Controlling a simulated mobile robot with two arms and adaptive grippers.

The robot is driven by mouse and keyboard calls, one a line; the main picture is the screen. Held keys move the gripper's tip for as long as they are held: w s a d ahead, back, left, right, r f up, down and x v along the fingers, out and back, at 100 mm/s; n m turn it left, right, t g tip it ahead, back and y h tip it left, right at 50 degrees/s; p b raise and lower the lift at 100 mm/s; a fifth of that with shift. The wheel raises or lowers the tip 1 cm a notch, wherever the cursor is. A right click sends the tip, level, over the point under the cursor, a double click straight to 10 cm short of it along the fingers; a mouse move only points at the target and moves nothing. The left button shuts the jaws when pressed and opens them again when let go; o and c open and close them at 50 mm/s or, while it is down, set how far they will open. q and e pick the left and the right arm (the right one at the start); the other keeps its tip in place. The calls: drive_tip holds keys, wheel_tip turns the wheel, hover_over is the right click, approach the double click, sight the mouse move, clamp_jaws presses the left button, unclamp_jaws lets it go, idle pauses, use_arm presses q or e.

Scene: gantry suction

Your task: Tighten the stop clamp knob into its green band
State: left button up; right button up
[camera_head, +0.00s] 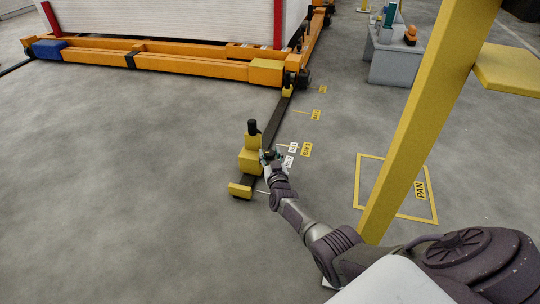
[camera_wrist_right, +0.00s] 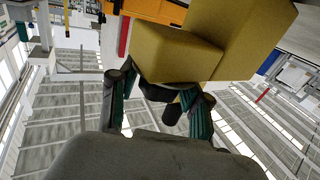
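The stop clamp (camera_head: 250,161) is a yellow block on the dark floor rail, with a taller yellow part and a black upright cylinder (camera_head: 252,127) on top. My right gripper (camera_head: 269,156) is at the clamp's right side, very close to it. In the right wrist view the yellow clamp block (camera_wrist_right: 180,52) fills the top centre. The two fingers (camera_wrist_right: 163,90) are spread apart, with a dark knob-like part (camera_wrist_right: 172,113) between them. I cannot tell whether they press on it. The green band cannot be made out. My left gripper is not in view.
A yellow end stop (camera_head: 240,190) sits at the rail's near end. An orange gantry base (camera_head: 190,65) stands at the back. A yellow post (camera_head: 425,110) rises right of my arm. Small floor labels (camera_head: 306,149) lie right of the rail. The floor to the left is clear.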

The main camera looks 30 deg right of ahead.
drive_tip(key=c, duration=0.6)
drive_tip(key=shift+c, duration=0.2)
drive_tip(key=shift+m+h, duration=0.3)
drive_tip(key=shift+h, duration=0.1)
drive_tip(key=shift+a+m+g+h, duration=0.1)
drive_tip(key=shift+m+g+h, duration=0.4)
drive_tip(key=shift+h, duration=0.2)
drive_tip(key=shift+f+m+g+h+b, duration=0.15)
drive_tip(key=shift+m+g+h+b, duration=0.2)
drive_tip(key=shift+m+g+h, duration=0.45)
drive_tip(key=m+g+h+b, duration=0.2)
drive_tip(key=h, duration=0.1)
drive_tip(key=shift+m+g+h+b, duration=0.5)
drive_tip(key=shift+m+g+b, duration=0.1)
drive_tip(key=shift+g+b, duration=0.1)
